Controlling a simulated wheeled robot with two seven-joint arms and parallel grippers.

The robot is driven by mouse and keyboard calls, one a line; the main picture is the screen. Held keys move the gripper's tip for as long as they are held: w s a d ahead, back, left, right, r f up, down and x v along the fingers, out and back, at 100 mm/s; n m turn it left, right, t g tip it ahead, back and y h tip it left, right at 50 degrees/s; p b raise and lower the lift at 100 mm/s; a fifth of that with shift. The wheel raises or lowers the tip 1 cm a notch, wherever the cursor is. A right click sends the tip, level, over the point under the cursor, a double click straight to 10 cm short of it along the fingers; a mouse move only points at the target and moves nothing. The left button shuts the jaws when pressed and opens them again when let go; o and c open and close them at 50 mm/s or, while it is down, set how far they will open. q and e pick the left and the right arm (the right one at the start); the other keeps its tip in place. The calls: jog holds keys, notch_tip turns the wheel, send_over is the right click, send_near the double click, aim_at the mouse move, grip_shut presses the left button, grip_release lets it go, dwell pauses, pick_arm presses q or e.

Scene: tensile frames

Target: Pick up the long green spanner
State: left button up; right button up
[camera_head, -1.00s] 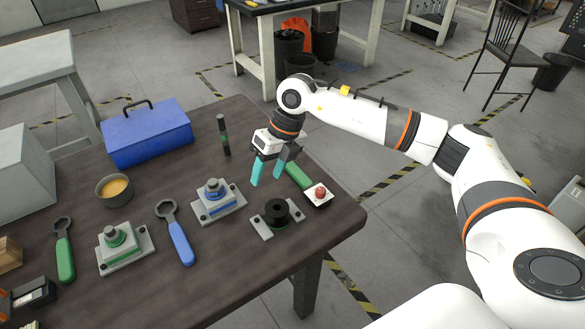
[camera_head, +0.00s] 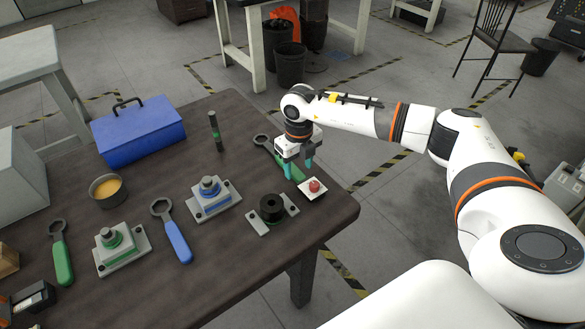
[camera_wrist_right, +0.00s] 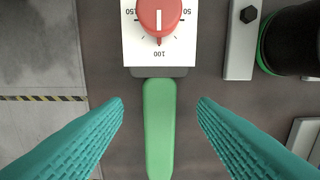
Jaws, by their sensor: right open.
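A green spanner (camera_head: 286,164) with a dark ring head lies at the table's right side. Its handle end meets a white block with a red dial (camera_head: 313,187). My right gripper (camera_head: 296,168) is open above this handle, its teal fingers one on each side. In the right wrist view the green handle (camera_wrist_right: 159,128) runs lengthwise between the open fingers (camera_wrist_right: 160,103), with a gap on both sides; its ring head is out of that view. A second green spanner (camera_head: 62,258), seemingly shorter, lies at the table's left. My left gripper is not in view.
A blue spanner (camera_head: 175,236), blocks on plates, a bowl (camera_head: 106,189) and a blue toolbox (camera_head: 138,133) fill the rest. The table's right edge is close.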

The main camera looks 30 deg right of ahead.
jog(key=shift+f, duration=1.2)
grip_shut()
jog(key=shift+w+r, duration=0.1)
jog(key=shift+r, duration=0.5)
notch_tip(320, 180, up, 9)
jog(key=b, duration=0.1)
